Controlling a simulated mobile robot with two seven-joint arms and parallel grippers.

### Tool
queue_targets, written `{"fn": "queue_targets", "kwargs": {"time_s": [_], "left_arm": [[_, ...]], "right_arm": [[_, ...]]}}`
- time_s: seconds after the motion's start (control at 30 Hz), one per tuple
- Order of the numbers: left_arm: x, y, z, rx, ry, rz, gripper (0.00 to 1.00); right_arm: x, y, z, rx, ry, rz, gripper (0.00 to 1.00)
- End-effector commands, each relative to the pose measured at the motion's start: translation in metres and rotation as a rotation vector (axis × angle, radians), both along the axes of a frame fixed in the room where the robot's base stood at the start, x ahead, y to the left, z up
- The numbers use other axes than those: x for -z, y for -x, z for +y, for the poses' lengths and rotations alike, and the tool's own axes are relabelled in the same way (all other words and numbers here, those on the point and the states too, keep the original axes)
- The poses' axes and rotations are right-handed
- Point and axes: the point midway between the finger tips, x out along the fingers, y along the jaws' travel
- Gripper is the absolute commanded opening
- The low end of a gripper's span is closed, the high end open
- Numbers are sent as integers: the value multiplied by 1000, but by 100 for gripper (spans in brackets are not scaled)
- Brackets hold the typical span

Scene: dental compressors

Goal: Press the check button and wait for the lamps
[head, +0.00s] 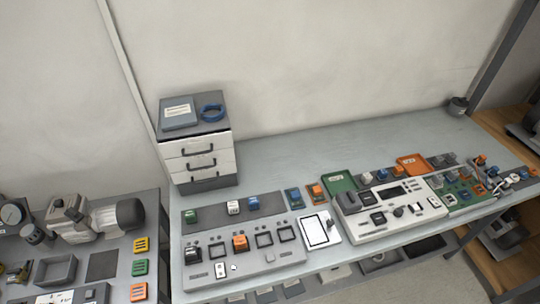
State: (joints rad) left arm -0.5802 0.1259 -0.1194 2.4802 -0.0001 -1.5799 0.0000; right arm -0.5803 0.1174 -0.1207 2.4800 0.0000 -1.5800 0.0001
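A light grey panel (262,261) with a row of square sockets lies at the front left of the bench. A dark block (193,254) and an orange block (240,242) sit in it. A small white plate (220,270) is on its front edge; a tiny round spot (235,267) beside it may be a button. A white device (392,212) with a dark display lies further right and also has small controls. I cannot tell which control is the check button, nor make out any lit lamp. Neither of my grippers is in view.
A drawer unit (200,160) stands at the back left of the grey bench (290,150). The bench's back middle is clear.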

Motion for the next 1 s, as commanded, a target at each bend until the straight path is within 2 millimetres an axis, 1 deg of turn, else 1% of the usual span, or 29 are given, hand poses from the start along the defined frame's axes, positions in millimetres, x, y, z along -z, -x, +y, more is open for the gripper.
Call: {"fn": "queue_targets", "kwargs": {"time_s": [0.03,0.1,0.2,1.0], "left_arm": [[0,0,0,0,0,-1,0],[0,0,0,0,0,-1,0],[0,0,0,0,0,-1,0],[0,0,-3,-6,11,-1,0]], "right_arm": [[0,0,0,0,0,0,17],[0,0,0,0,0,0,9],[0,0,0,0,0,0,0],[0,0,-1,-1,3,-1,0]]}}
